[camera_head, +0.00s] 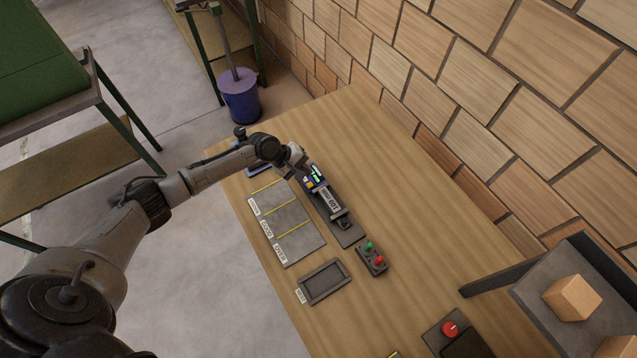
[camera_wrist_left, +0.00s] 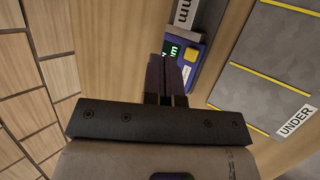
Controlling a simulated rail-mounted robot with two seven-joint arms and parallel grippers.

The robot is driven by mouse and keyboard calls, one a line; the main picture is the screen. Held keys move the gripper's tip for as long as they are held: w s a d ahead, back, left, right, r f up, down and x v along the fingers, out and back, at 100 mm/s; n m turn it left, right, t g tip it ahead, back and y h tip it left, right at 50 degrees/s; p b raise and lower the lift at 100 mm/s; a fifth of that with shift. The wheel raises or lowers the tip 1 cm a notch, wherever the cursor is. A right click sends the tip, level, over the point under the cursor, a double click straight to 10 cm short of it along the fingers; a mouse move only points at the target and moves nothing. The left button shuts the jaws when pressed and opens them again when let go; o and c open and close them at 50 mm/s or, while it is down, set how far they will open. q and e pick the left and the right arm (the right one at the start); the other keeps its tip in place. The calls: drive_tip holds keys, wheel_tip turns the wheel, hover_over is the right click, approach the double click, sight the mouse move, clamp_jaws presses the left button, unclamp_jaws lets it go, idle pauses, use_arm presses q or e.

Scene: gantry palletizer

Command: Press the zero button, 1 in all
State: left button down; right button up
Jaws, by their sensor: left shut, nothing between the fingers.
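A blue scale console (camera_head: 313,178) with a lit green display stands at the far end of a dark weighing bed (camera_head: 350,234) on the table. In the left wrist view, the console (camera_wrist_left: 202,43) shows a yellow button (camera_wrist_left: 191,54), with a pale label beside it; I cannot read which button is zero. My left gripper (camera_head: 303,164) is at the console's far end. In the wrist view its shut, empty fingers (camera_wrist_left: 172,62) reach over the console beside the yellow button and partly cover the display. I cannot tell whether they touch it. My right gripper is not in view.
A grey sorting mat (camera_head: 290,217) with yellow lines and labels lies left of the scale. Nearer are an empty dark tray (camera_head: 325,282), a box with green and red buttons (camera_head: 372,258) and a red button (camera_head: 450,329). A wooden cube (camera_head: 572,298) sits at right; mid-right table is clear.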

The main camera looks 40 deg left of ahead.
use_arm(q)
drive_tip(key=shift+w+d+r+n+t, duration=0.15)
drive_tip(key=shift+w+n+t, duration=0.1)
drive_tip(key=shift+n, duration=0.6)
drive_tip(key=shift+w+a+r+n+t, duration=0.1)
drive_tip(key=shift+r+n+t, duration=0.1)
drive_tip(key=shift+n, duration=0.6)
drive_tip(key=shift+w+d+r+n+t, duration=0.1)
drive_tip(key=shift+w+n+t, duration=0.15)
drive_tip(key=shift+n, duration=0.6)
drive_tip(key=shift+f, duration=0.1)
drive_tip(key=b, duration=0.8)
hover_over(309, 186)
wheel_tip(309, 186, down, 7)
drive_tip(key=shift+r, duration=0.2)
drive_tip(key=shift+d+f+b, duration=0.1)
drive_tip(key=shift+f+b, duration=0.35)
drive_tip(key=shift+f, duration=0.5)
